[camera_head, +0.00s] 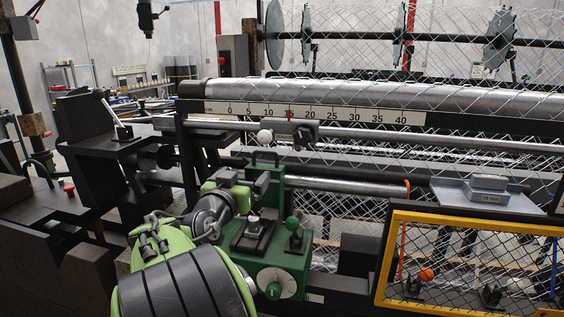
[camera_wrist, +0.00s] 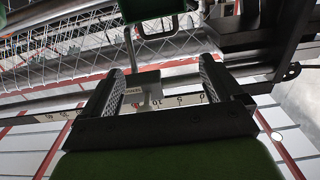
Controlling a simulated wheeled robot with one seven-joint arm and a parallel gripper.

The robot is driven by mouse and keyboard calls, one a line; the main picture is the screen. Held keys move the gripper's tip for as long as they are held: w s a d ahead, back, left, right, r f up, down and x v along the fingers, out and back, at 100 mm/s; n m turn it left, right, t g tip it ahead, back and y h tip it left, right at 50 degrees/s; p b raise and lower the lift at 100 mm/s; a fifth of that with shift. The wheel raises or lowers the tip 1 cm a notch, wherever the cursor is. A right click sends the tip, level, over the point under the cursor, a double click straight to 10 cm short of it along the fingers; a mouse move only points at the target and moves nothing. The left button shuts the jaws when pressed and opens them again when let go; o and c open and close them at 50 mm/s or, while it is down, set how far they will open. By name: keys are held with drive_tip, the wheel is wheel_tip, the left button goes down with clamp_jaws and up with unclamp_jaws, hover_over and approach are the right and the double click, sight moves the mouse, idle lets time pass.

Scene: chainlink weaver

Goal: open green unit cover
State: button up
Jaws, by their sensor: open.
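The green unit (camera_head: 285,262) stands low in the middle of the head view. It has a dial on its front, green knobs and dark fittings on top. I cannot clearly make out its cover, as my arm hides its left side. My gripper (camera_wrist: 163,70) is open in the wrist view, its two perforated fingers apart. A green part (camera_wrist: 150,8) with a thin grey bracket shows beyond the fingertips at the top edge. A small grey labelled block (camera_wrist: 143,80) appears between the fingers; I cannot tell its depth or whether anything touches.
A numbered scale bar (camera_head: 300,112) and metal rollers run behind the unit. A grey carriage with a white knob (camera_head: 264,137) sits just behind it. A yellow-framed mesh guard (camera_head: 385,255) stands at right. Dark machine blocks (camera_head: 85,115) stand at left.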

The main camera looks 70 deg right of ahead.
sight(264, 152)
drive_tip(key=d+p, duration=0.1)
drive_tip(key=d, duration=0.4)
drive_tip(key=w+d+p, duration=0.1)
drive_tip(key=d, duration=0.3)
drive_tip(key=w+d+p, duration=0.1)
drive_tip(key=d+p, duration=0.1)
drive_tip(key=d, duration=0.3)
drive_tip(key=shift+w+d, duration=0.2)
drive_tip(key=shift+d, duration=0.15)
drive_tip(key=shift+a, duration=0.1)
drive_tip(key=c, duration=1.2)
drive_tip(key=b, duration=0.3)
drive_tip(key=shift+a+f+h, duration=0.2)
drive_tip(key=shift+a+h, duration=0.1)
drive_tip(key=shift+a, duration=0.1)
drive_tip(key=shift+a+b, duration=0.3)
drive_tip(key=shift+b, duration=0.9)
drive_tip(key=a+b, duration=0.1)
drive_tip(key=b, duration=0.1)
drive_tip(key=h+b, duration=0.1)
drive_tip(key=b, duration=0.1)
drive_tip(key=shift+s+a+r+t, duration=0.1)
drive_tip(key=shift+s+a+t, duration=0.1)
drive_tip(key=shift+a+t, duration=0.15)
drive_tip(key=shift+a+r+h+b, duration=0.25)
drive_tip(key=shift+h+b, duration=0.15)
drive_tip(key=shift+b, duration=0.1)
